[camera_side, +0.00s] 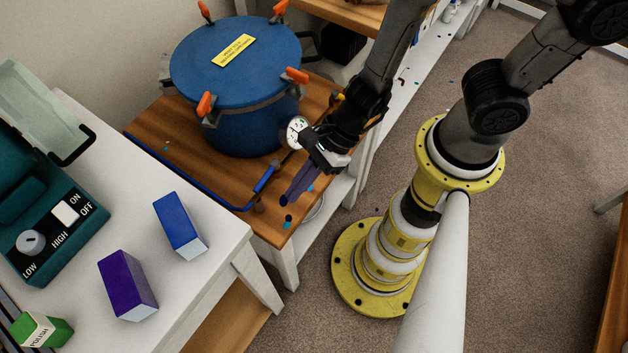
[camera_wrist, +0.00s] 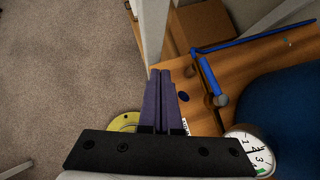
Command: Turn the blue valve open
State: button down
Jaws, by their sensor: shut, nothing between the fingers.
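The blue valve handle (camera_side: 265,178) is a short bar on the blue tubing, in front of the blue pressure pot (camera_side: 250,132) in the side view. In the wrist view the blue handle (camera_wrist: 209,76) lies just right of my fingers, beside a grey round end. My gripper (camera_side: 287,202) points down, with its purple fingers together and empty. In the side view the fingers are right of the handle, with a small gap seen between them. The fingers also show shut in the wrist view (camera_wrist: 159,72). Contact with the handle is not visible.
A round pressure gauge (camera_side: 297,132) sits close to my gripper, on the pot's side. Blue tubing (camera_side: 190,182) runs along the wooden bench top (camera_side: 150,127). Blue (camera_side: 180,226) and purple (camera_side: 127,285) boxes stand on the white table at left. Blue drips spot the wood.

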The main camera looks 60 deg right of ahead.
jog(key=s+r, duration=0.4)
jog(key=s+d+f+n+h, duration=0.1)
jog(key=d+f+n+h, duration=0.3)
jog(key=n, duration=0.6)
jog(key=s+d+r+n+h, duration=0.1)
jog(key=d+n, duration=0.5)
jog(key=n, duration=0.4)
jog(key=w+r+n+t, duration=0.15)
jog(key=w+n, duration=0.25)
jog(key=n, duration=0.7)
jog(key=n+y, duration=0.3)
jog(key=n, duration=0.6)
send_near(266, 177)
jog(key=s+a+f, duration=0.3)
jog(key=a+f, duration=0.1)
jog(key=f, duration=0.1)
jog(key=shift+w+a+f, duration=0.1)
jog(key=shift+w+f, duration=0.1)
jog(key=shift+w, duration=0.45)
jog(key=shift+w+a+f, duration=0.1)
jog(key=shift+w+f, duration=0.05)
jog(key=shift+w, duration=0.55)
jog(key=shift+w+a+f, duration=0.1)
jog(key=shift+w+f, duration=0.1)
jog(key=shift+w, duration=0.45)
